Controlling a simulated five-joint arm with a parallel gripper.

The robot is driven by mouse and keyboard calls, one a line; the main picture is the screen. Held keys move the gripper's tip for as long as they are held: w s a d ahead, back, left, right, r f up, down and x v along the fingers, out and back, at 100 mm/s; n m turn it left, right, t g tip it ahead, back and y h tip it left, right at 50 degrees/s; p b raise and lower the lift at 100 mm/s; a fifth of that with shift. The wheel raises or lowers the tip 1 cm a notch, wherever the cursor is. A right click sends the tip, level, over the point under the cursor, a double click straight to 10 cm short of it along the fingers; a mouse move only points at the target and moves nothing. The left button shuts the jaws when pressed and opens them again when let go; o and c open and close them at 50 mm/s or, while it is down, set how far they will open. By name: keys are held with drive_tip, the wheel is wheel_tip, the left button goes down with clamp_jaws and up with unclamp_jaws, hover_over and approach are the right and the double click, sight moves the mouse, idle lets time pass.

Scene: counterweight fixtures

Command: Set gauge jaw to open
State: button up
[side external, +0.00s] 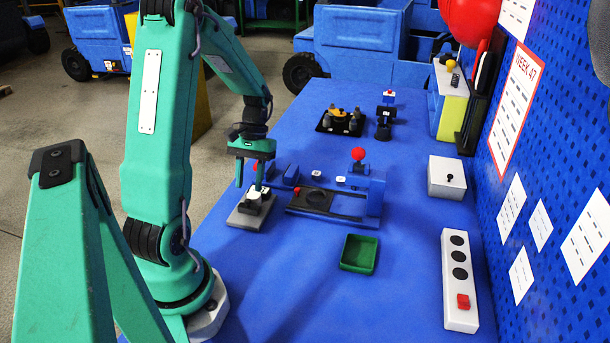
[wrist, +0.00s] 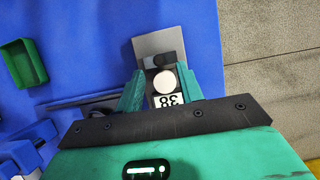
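A small gauge-like fixture with a black block and a white round face (side external: 255,194) stands on a grey plate (side external: 240,217), left of the rail fixture. In the wrist view the same white face (wrist: 165,82) sits beside a black block (wrist: 162,61) and a white label reading 38 (wrist: 167,100). I cannot tell which part is the jaw or its setting. My gripper (side external: 249,187) points down over this fixture. Its two green fingers (wrist: 160,82) are apart, one on each side of the white face, with small gaps showing. Contact is not clear.
A blue rail fixture (side external: 376,196) with a black slide and red knobs stands close at right. A green tray (side external: 359,253), a white box (side external: 446,178) and a white strip with a red switch (side external: 459,280) lie farther right. The front of the blue table (side external: 290,305) is clear.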

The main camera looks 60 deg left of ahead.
sight(247, 199)
drive_tip(key=shift+x, duration=1.7)
clamp_jaws()
